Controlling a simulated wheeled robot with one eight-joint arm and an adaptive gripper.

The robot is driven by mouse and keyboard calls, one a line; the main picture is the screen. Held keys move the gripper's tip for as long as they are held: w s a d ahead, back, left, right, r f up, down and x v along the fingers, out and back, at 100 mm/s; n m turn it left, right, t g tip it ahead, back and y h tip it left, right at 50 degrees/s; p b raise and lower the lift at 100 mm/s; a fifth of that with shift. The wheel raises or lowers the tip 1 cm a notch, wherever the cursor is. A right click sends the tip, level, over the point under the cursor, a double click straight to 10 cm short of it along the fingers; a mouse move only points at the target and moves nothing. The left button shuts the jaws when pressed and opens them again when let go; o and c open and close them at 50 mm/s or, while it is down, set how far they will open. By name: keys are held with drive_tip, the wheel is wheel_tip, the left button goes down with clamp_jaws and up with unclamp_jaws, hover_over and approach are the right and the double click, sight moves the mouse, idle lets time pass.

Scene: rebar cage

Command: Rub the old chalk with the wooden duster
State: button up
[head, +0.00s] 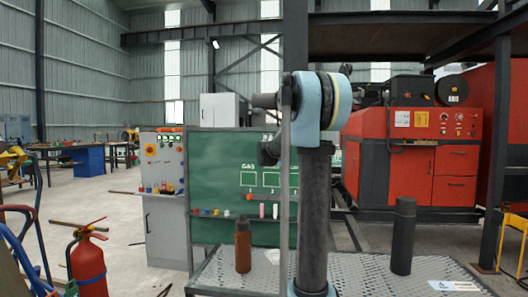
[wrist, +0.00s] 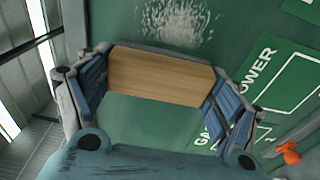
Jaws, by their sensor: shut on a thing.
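The wooden duster (wrist: 160,77) is a pale wood block in the wrist view. My gripper (wrist: 162,80) is shut on it, with one blue-padded finger at each end. Behind it is the green board (wrist: 130,125). A patch of white chalk (wrist: 175,20) lies on the board just beyond the duster's far edge, with green showing between them. I cannot tell whether the duster touches the board. In the head view the green board (head: 220,165) stands upright left of my arm, with white lettering and boxes. The duster is not visible there.
A ledge with several small coloured pieces (head: 225,212) runs along the board. An orange piece (wrist: 288,152) shows in the wrist view. A perforated metal table (head: 350,270) in front bears a brown bottle (head: 243,246) and a dark cylinder (head: 403,237). A control cabinet (head: 163,195) stands left.

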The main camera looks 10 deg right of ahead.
drive_tip(key=shift+s+d, duration=0.35)
drive_tip(key=shift+d, duration=0.8)
drive_tip(key=shift+s+d, duration=0.3)
drive_tip(key=shift+d, duration=0.8)
drive_tip(key=shift+s+d, duration=0.35)
drive_tip(key=shift+d, duration=0.8)
drive_tip(key=shift+c, duration=0.9)
drive_tip(key=shift+w+a, duration=0.35)
drive_tip(key=shift+a, duration=0.75)
drive_tip(key=shift+w+a, duration=0.3)
drive_tip(key=shift+a, duration=0.8)
drive_tip(key=shift+w+a, duration=0.35)
drive_tip(key=shift+a, duration=0.75)
drive_tip(key=a, duration=0.1)
drive_tip(key=w+a, duration=0.1)
drive_tip(key=a, duration=0.1)
drive_tip(key=shift+w+a, duration=0.2)
drive_tip(key=shift+s+a, duration=0.3)
drive_tip(key=shift+s, duration=0.65)
drive_tip(key=shift+s+a, duration=0.25)
drive_tip(key=shift+s, duration=0.7)
drive_tip(key=shift+s+a, duration=0.3)
drive_tip(key=shift+s, duration=0.65)
drive_tip(key=shift+s, duration=0.1)
